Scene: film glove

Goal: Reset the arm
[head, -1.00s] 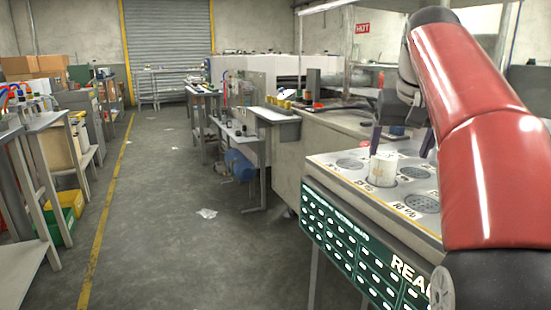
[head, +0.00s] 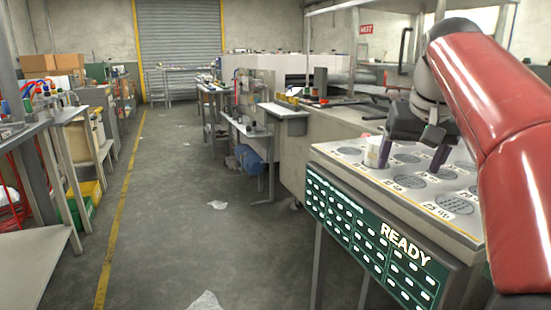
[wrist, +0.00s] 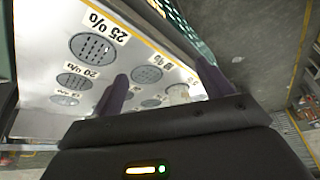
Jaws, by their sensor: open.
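My gripper (head: 412,152) is open and empty, low over the grey panel on the right in the head view. Its two dark purple fingers point down, with a wide gap between them. In the wrist view my gripper (wrist: 163,88) spans part of the panel (wrist: 38,110), with nothing between the fingers. My red arm covers the panel's right end.
The panel (head: 345,173) has several round perforated discs with percent labels. Its green front display (head: 375,235) reads READY. A workbench (head: 325,125) stands behind it. The floor (head: 180,200) to the left is mostly open, with a few paper scraps.

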